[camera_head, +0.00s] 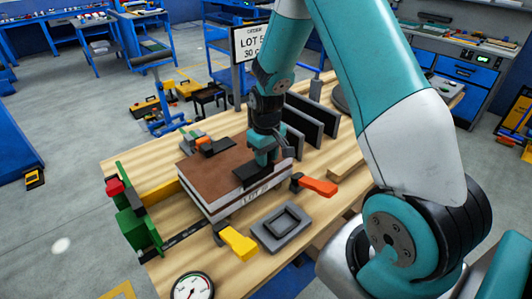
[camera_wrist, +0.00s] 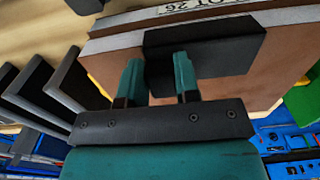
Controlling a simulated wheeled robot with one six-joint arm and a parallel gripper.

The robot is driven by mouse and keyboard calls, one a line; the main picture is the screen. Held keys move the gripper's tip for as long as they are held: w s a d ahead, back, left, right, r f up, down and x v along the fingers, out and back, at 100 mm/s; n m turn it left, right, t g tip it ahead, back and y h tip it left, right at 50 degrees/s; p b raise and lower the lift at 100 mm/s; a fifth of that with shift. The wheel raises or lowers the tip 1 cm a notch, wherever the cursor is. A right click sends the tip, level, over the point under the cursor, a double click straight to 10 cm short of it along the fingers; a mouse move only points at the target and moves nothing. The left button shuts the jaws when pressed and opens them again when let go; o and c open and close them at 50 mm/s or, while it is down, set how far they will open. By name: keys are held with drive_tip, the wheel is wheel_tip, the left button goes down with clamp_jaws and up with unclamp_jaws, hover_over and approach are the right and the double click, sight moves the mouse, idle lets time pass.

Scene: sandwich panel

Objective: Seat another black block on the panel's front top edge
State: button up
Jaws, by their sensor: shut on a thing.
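The panel (camera_head: 212,170) lies on the wooden bench, with a brown top, pale layered sides and a "LOT" label on its front side. A black block (camera_head: 246,179) is at the panel's front top edge, toward the right corner. My gripper (camera_head: 264,160) is above that edge, pointing down, shut on this block. In the wrist view, the two teal fingers (camera_wrist: 158,80) grip a part of the block (camera_wrist: 215,48), which lies along the panel's edge (camera_wrist: 110,45). I cannot tell whether the block rests fully on the panel. Another black block (camera_head: 216,147) is at the panel's back edge.
An orange-handled clamp (camera_head: 318,186) is right of the panel, and a yellow-handled one (camera_head: 239,243) is in front. A grey tray (camera_head: 282,228) and a dial gauge (camera_head: 192,288) are nearer. A green vise (camera_head: 135,215) is at left. Dark upright plates (camera_head: 310,125) stand behind my gripper.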

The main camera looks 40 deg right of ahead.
drive_tip(key=shift+w+f, duration=0.2)
drive_tip(key=shift+f, duration=0.4)
drive_tip(key=shift+s+r, duration=0.1)
drive_tip(key=shift+s, duration=0.05)
drive_tip(key=o, duration=1.1)
drive_tip(key=shift+r, duration=0.15)
wheel_tip(320, 180, up, 17)
drive_tip(key=shift+r+b, duration=0.1)
drive_tip(key=shift+b, duration=1.05)
drive_tip(key=s+a+r+n+y, duration=0.1)
drive_tip(key=s+a+n, duration=0.1)
drive_tip(key=s+a, duration=0.5)
drive_tip(key=s+a+r+n+y, duration=0.1)
drive_tip(key=s+a+n, duration=0.1)
drive_tip(key=s+a, duration=0.5)
drive_tip(key=s+a+r+n+y, duration=0.1)
drive_tip(key=s+a+n+y, duration=0.1)
drive_tip(key=s+a, duration=0.6)
drive_tip(key=shift+a+n, duration=0.3)
